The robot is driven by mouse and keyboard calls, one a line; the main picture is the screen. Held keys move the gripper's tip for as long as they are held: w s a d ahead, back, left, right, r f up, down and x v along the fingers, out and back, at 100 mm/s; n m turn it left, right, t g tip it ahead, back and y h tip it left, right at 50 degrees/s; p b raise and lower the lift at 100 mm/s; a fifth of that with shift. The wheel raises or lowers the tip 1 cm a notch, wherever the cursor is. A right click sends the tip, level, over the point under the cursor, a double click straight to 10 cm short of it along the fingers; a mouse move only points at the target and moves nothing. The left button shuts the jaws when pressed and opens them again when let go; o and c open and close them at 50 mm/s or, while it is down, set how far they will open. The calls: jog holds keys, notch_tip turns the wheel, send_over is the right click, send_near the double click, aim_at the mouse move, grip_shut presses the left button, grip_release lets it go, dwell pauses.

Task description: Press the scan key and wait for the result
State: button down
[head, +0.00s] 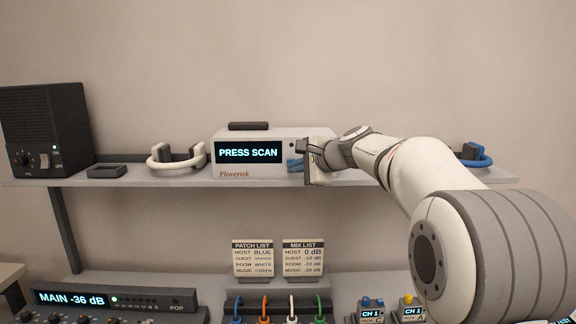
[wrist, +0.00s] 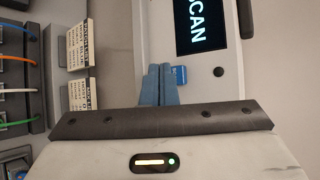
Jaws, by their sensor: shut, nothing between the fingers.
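The white Plovertek unit (head: 265,142) stands on the shelf, its display (head: 248,153) reading "PRESS SCAN". The wrist view shows the unit (wrist: 162,30) turned sideways, with part of the display (wrist: 202,25) reading "SCAN". A small blue key (wrist: 180,75) is on its front, below the display's text end. My gripper (wrist: 159,68) is shut and empty, its blue-grey fingertips right beside the key in the wrist view. I cannot tell whether the fingertips touch the unit.
On the shelf (head: 120,178) are a black speaker (head: 45,130), a small dark tray (head: 107,171) and white headphones (head: 175,157); blue headphones (head: 476,156) are behind my arm. Below are the patch list card (head: 252,258), mix list card (head: 303,258) and several coloured cables (head: 265,308).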

jog(key=shift+w, duration=0.15)
jog(key=shift+w, duration=0.3)
jog(key=shift+w+p, duration=0.3)
jog(key=shift+w, duration=0.05)
dwell(0.8)
dwell(0.3)
jog(key=shift+s+b, duration=0.45)
jog(key=shift+s, duration=0.35)
jog(key=s+b, duration=0.2)
jog(key=s, duration=0.3)
